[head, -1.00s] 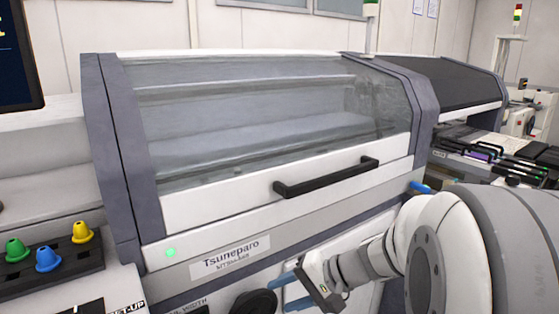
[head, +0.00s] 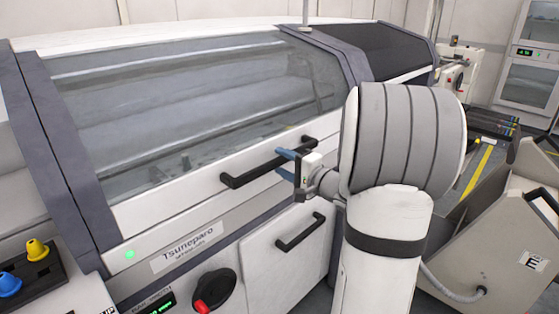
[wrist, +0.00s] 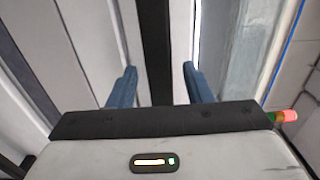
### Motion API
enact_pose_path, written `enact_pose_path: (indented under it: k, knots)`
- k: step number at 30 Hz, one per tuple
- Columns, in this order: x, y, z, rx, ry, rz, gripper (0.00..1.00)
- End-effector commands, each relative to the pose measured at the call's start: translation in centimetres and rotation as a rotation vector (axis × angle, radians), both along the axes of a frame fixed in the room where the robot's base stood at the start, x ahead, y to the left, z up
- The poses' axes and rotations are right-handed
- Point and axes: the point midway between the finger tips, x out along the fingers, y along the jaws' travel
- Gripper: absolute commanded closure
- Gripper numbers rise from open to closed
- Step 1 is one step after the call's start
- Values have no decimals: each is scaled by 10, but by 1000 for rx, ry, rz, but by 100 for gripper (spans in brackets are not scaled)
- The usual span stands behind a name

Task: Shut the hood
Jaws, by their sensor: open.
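The hood (head: 190,95) of the grey-white machine has a clear window and a white lower frame. It looks down, with its lower edge against the front panel. Its black bar handle (head: 240,180) runs along the lower frame. My gripper (head: 280,162) is open at the right part of this handle. In the wrist view, the handle (wrist: 154,45) lies between the two blue fingers of my gripper (wrist: 160,75), with a gap on each side. The hood window (wrist: 237,50) shows at the right there. My arm hides part of the machine's right side.
A lower door with its own black handle (head: 300,232) sits below the hood. A red and black knob (head: 212,290) is left of it. A beige trolley (head: 500,240) stands at the right. A second machine with a dark hood (head: 380,50) is behind.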

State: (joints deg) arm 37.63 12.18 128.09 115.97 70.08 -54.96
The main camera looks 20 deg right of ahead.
Motion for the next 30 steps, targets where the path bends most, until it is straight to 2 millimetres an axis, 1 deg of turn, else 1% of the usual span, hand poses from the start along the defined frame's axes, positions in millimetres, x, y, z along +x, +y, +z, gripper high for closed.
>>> enact_pose_path:
  k: [1, 5, 13, 27, 30]
  knots:
    - [6, 3, 0, 1, 1, 2, 55]
    - [13, 5, 0, 1, 0, 1, 55]
    - [14, 5, 0, 1, 0, 0, 55]
    - [14, 5, 0, 1, 1, -1, 93]
    - [14, 5, 0, 1, 1, -1, 100]
